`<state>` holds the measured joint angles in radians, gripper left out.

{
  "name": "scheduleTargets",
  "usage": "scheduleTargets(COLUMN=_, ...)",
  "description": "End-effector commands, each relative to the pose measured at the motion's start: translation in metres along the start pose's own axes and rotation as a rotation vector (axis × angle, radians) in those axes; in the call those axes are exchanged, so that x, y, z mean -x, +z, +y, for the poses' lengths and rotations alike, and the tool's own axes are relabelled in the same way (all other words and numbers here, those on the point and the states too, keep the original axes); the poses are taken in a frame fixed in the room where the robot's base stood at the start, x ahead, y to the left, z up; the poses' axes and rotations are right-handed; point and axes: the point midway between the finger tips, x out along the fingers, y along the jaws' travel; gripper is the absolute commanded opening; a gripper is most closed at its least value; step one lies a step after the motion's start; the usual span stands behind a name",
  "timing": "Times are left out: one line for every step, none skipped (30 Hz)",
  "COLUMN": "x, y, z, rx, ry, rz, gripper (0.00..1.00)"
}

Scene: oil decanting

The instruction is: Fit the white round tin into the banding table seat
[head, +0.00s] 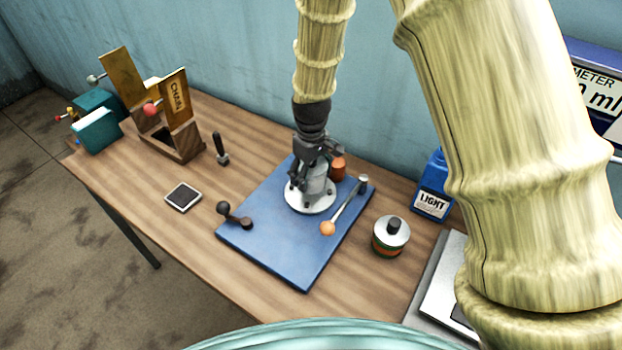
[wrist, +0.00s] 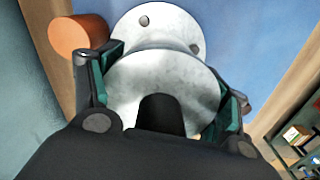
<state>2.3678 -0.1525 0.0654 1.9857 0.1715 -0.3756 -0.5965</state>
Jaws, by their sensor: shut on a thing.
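My gripper (head: 312,170) is over the blue mat, pointing down. Its fingers are shut on the white round tin, whose pale round top (wrist: 165,72) shows between the green-lined pads in the wrist view. In the head view the tin (head: 320,184) is partly hidden by the fingers. The banding table seat seems to be the pale, round, flanged base (head: 312,203) on the mat, directly under the tin. Its flange (wrist: 150,18) with bolt-like spots shows past the tin in the wrist view. I cannot tell whether the tin is in the seat or just above it.
An orange-brown cylinder (head: 338,168) stands close behind my gripper. A ball-ended rod (head: 345,205) lies to the right and a dark-knobbed handle (head: 234,215) to the left on the blue mat (head: 285,255). A lidded tin (head: 391,236) and blue container (head: 433,188) stand farther right.

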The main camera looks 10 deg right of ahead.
Motion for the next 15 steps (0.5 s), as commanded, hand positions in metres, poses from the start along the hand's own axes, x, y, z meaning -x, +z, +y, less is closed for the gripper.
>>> scheduleTargets(x=-0.002, y=-0.001, z=0.001, rx=0.0, ry=-0.001, rz=-0.001, gripper=0.36)
scheduleTargets(x=-0.003, y=-0.001, z=0.001, rx=0.0, ry=-0.001, rz=-0.001, gripper=0.36)
scheduleTargets(x=-0.005, y=-0.002, z=0.001, rx=0.0, ry=-0.001, rz=-0.002, gripper=0.36)
scheduleTargets(x=-0.007, y=-0.001, z=0.001, rx=0.0, ry=-0.002, rz=-0.002, gripper=0.36)
scheduleTargets(x=-0.009, y=-0.001, z=0.001, rx=0.001, ry=-0.002, rz=-0.003, gripper=0.36)
scheduleTargets(x=-0.012, y=-0.001, z=0.001, rx=0.001, ry=-0.002, rz=-0.003, gripper=0.36)
scheduleTargets(x=-0.014, y=-0.001, z=0.0, rx=0.001, ry=-0.002, rz=-0.004, gripper=0.36)
scheduleTargets(x=-0.017, y=-0.001, z=0.0, rx=0.001, ry=-0.003, rz=-0.004, gripper=0.36)
scheduleTargets(x=-0.021, y=-0.001, z=0.0, rx=0.001, ry=-0.002, rz=-0.004, gripper=0.36)
scheduleTargets(x=-0.023, y=-0.001, z=0.0, rx=0.0, ry=-0.002, rz=-0.003, gripper=0.36)
scheduleTargets(x=-0.026, y=-0.001, z=0.0, rx=0.0, ry=-0.002, rz=-0.003, gripper=0.36)
scheduleTargets(x=-0.029, y=-0.001, z=0.0, rx=-0.001, ry=-0.002, rz=-0.003, gripper=0.36)
scheduleTargets(x=-0.032, y=-0.001, z=0.0, rx=-0.001, ry=-0.002, rz=-0.003, gripper=0.36)
scheduleTargets(x=-0.033, y=-0.001, z=0.0, rx=0.0, ry=-0.002, rz=-0.002, gripper=0.36)
scheduleTargets(x=-0.035, y=-0.001, z=0.001, rx=0.0, ry=-0.001, rz=-0.001, gripper=0.36)
